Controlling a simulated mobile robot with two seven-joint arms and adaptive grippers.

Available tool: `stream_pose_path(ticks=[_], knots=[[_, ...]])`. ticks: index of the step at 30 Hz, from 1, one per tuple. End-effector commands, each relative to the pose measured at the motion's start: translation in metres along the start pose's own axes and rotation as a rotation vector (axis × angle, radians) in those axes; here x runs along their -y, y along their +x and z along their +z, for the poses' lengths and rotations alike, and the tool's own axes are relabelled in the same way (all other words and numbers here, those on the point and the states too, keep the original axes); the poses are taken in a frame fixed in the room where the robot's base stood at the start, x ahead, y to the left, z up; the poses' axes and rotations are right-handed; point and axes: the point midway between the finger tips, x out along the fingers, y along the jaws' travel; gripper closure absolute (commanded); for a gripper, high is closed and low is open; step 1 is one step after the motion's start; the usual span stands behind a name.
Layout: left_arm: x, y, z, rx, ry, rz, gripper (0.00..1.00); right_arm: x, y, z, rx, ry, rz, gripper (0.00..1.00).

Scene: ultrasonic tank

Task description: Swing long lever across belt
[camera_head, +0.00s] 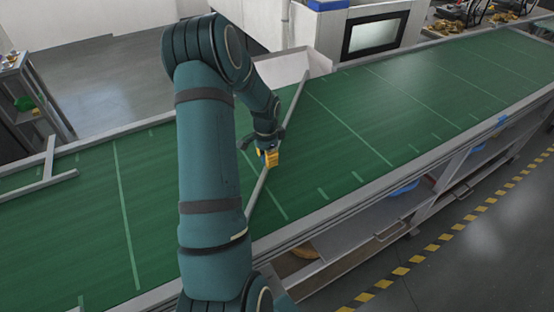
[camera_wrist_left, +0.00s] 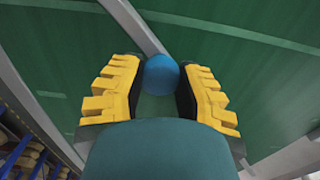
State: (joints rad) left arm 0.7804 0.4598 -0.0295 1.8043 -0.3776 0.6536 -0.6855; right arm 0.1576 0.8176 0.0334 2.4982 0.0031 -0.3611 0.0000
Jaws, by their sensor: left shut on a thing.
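The long lever (camera_head: 257,190) is a thin grey bar lying diagonally over the green belt. It runs from the far edge toward the near edge, and my arm covers part of it. My left gripper (camera_head: 270,158) has yellow fingers and is over the middle of the belt at the lever. In the left wrist view, the gripper (camera_wrist_left: 161,80) is shut on a round blue knob (camera_wrist_left: 161,73), with a finger on each side. The grey lever bar (camera_wrist_left: 138,25) runs up and left from behind the knob. My right gripper is not in view.
The green conveyor belt (camera_head: 400,110) has pale cross lines and metal side rails. A second grey bar (camera_head: 40,186) lies over the belt at the left. A white machine with a dark-framed window (camera_head: 375,34) stands behind the belt. The belt surface right of the lever is clear.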

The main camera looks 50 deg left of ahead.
Motion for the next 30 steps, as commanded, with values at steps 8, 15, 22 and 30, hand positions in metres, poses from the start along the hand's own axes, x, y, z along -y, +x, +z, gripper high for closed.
stream_pose_path(ticks=[8, 15, 22, 30], knots=[[0.0035, 0.0028, 0.0066, 0.006, -0.022, 0.004, 1.0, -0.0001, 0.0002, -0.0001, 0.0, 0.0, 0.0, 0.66], [0.0043, 0.0028, 0.0078, 0.007, -0.023, 0.003, 0.61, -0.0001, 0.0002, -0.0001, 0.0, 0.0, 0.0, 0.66], [0.004, 0.0018, 0.0062, 0.005, -0.021, 0.002, 0.3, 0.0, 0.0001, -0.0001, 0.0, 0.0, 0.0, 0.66], [0.0041, -0.0045, 0.0047, 0.001, -0.019, 0.0, 0.3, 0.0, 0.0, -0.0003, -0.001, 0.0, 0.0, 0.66]])
